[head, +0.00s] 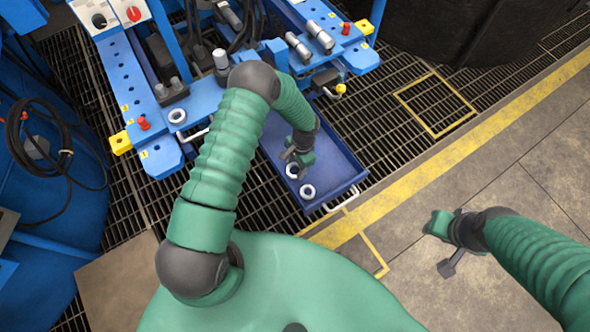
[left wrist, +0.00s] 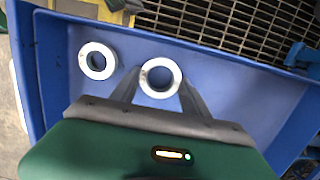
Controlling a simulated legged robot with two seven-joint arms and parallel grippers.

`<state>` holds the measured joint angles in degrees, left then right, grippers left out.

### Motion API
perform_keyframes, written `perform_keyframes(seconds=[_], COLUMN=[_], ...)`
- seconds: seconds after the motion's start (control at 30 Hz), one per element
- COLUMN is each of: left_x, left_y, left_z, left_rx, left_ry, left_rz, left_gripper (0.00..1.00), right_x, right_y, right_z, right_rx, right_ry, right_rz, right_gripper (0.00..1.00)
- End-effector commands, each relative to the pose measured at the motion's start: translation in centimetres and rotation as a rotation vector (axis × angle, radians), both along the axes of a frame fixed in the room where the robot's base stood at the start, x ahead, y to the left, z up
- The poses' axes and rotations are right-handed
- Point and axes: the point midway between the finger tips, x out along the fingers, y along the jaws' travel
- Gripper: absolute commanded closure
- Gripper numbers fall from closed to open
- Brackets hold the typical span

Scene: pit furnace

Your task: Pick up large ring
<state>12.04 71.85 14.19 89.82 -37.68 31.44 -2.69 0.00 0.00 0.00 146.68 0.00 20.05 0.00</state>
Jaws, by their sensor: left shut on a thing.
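A blue tray (head: 335,182) holds two silver rings. One, the large ring (left wrist: 160,78), sits between the fingers of my left gripper (left wrist: 158,92) and looks slightly bigger in the left wrist view; in the head view it shows just below the fingertips. My left gripper (head: 291,160) is shut on this ring, low over the tray. The smaller-looking ring (left wrist: 97,61) lies flat beside it on the tray floor, apart from the fingers; it also shows in the head view (head: 307,191). My right gripper (head: 447,245) hangs over the floor at right; its finger opening is unclear.
Another ring (head: 177,116) lies on the blue fixture frame (head: 200,105), which stands behind and left of the tray. A white tray handle (head: 342,201) is at the near side. Metal grating (head: 385,130) surrounds the tray. Open floor with a yellow stripe (head: 460,140) lies to the right.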

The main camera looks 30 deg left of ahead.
Motion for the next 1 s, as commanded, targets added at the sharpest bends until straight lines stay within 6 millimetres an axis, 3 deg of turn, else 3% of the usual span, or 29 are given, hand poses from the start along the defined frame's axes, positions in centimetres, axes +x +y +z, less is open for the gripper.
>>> perform_keyframes(seconds=[0.1,0.33,0.7,0.8,1.0], left_x=[-0.1,-0.1,0.0,0.0,-0.1], left_y=[0.0,0.0,0.1,0.0,0.0], left_z=[-0.1,0.4,8.6,9.8,10.0], left_rx=[0.002,0.001,0.001,0.001,0.0], left_ry=[0.003,0.002,0.0,0.0,0.002], left_rz=[0.0,0.0,0.0,0.0,0.0], left_gripper=[0.98,0.98,0.98,0.98,0.98], right_x=[0.0,0.0,0.0,0.0,0.0], right_y=[0.0,0.0,0.0,0.0,0.0], right_z=[0.0,0.2,3.4,3.6,3.6], right_rx=[0.0,0.0,0.0,0.0,0.0], right_ry=[0.0,0.0,0.0,0.0,0.0], right_rz=[0.0,0.0,0.0,0.0,0.0], right_gripper=[0.68,0.68,0.68,0.68,0.68])
